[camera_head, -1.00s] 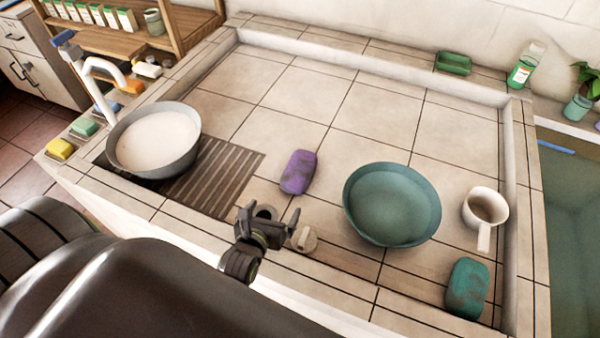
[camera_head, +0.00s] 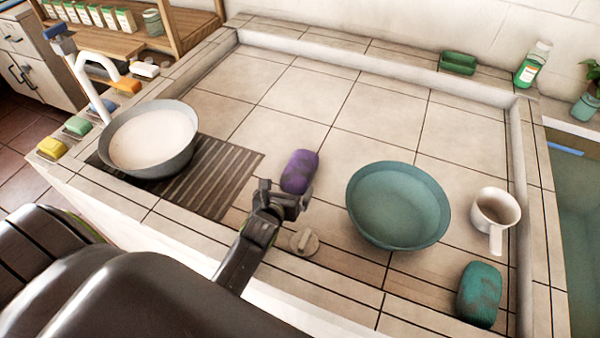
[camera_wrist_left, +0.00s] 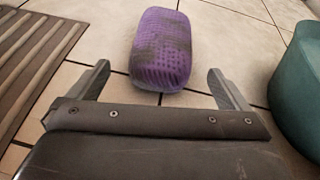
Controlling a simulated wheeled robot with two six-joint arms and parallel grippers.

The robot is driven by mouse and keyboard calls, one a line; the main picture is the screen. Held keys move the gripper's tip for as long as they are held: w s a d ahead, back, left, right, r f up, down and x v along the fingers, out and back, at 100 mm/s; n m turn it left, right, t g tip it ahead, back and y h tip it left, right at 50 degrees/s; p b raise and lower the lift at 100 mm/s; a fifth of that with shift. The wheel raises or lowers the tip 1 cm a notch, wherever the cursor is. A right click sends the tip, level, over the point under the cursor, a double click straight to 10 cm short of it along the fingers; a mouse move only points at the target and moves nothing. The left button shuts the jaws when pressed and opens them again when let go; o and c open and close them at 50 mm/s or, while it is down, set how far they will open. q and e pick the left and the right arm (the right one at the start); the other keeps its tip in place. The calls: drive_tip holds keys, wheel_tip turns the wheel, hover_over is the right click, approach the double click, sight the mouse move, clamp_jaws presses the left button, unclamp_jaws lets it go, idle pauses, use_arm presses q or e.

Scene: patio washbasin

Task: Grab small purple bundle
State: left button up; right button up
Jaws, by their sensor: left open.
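The small purple bundle (camera_head: 300,170) lies on the tiled basin floor, between the slatted drain mat and the teal bowl. It has dark patches. My left gripper (camera_head: 285,193) is open and just in front of its near end. In the left wrist view the purple bundle (camera_wrist_left: 161,48) lies beyond and between the two spread fingers of the left gripper (camera_wrist_left: 160,85), with nothing held. A gap of tile shows between each finger and the bundle. My right gripper is not in view.
A teal bowl (camera_head: 398,207) stands right of the bundle, with a white mug (camera_head: 495,212) and a teal bundle (camera_head: 479,295) farther right. A grey basin (camera_head: 150,140) stands left on the slatted mat (camera_head: 215,175). A round plug (camera_head: 304,242) lies near the gripper. Tiles behind the bundle are clear.

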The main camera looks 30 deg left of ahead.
sight(294, 181)
use_arm(q)
drive_tip(key=shift+d+b+x, duration=0.1)
drive_tip(key=shift+b+x, duration=0.1)
drive_tip(key=shift+x, duration=1.4)
drive_tip(key=shift+d+b+x, duration=0.15)
drive_tip(key=shift+b+x, duration=0.05)
drive_tip(key=shift+x, duration=1.4)
drive_tip(key=shift+r, duration=0.2)
drive_tip(key=c, duration=1.1)
